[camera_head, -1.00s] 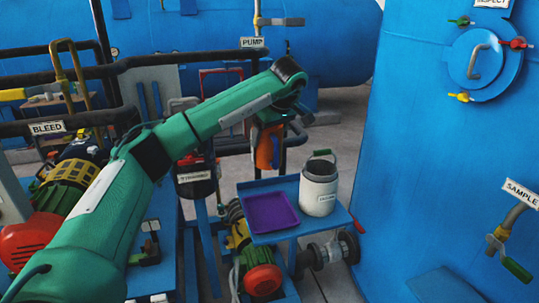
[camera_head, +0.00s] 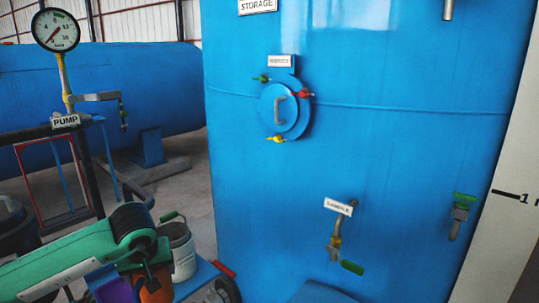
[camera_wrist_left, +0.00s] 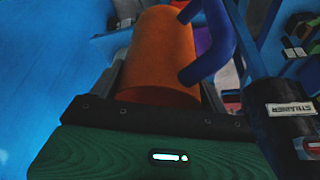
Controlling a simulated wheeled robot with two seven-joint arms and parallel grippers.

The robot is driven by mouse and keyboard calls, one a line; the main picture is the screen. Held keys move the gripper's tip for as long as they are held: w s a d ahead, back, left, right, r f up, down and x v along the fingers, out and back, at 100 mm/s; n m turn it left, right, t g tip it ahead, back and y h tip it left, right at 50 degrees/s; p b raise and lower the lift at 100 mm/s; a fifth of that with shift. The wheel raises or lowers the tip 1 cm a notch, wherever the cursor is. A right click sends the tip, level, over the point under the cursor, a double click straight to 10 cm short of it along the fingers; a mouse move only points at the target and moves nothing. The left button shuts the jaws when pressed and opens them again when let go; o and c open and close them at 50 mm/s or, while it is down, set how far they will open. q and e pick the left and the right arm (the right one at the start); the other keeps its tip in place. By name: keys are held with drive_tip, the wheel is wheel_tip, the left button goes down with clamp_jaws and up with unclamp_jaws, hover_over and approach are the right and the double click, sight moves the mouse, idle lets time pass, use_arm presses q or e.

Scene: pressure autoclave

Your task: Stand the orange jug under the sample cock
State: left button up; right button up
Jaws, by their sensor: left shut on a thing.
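The orange jug (camera_head: 157,288) is at the bottom left of the head view, partly hidden by my gripper and cut by the frame edge. In the left wrist view the jug (camera_wrist_left: 158,60) lies between my fingers, with its blue handle (camera_wrist_left: 218,45) to the right. My left gripper (camera_head: 148,268) is shut on the jug, beside the white canister in the picture. The sample cock (camera_head: 335,243), with a green lever, sticks out of the blue storage tank to the right, under its sample label (camera_head: 338,207). A blue ledge (camera_head: 320,292) shows below it. My right gripper is out of view.
A white canister (camera_head: 184,255) and a purple tray (camera_head: 113,291) stand on a blue shelf (camera_head: 205,275) near my gripper. The blue tank (camera_head: 400,150) fills the right side. Pump pipework with a gauge (camera_head: 56,30) is at left.

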sight(162, 300)
use_arm(q)
drive_tip(key=s+d+f+m+h+p, duration=0.1)
drive_tip(key=s+d+m, duration=0.3)
drive_tip(key=s, duration=0.5)
drive_tip(key=d+f, duration=0.1)
drive_tip(key=d, duration=0.1)
drive_tip(key=shift+s+d+m+t+h+p, duration=0.3)
drive_tip(key=shift+s+d+m+h+p, duration=0.05)
drive_tip(key=shift+s+d+m+h, duration=0.05)
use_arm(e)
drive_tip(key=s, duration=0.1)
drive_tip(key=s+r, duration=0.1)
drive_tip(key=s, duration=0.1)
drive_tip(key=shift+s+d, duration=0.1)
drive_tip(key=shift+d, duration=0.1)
use_arm(q)
drive_tip(key=shift+f, duration=0.15)
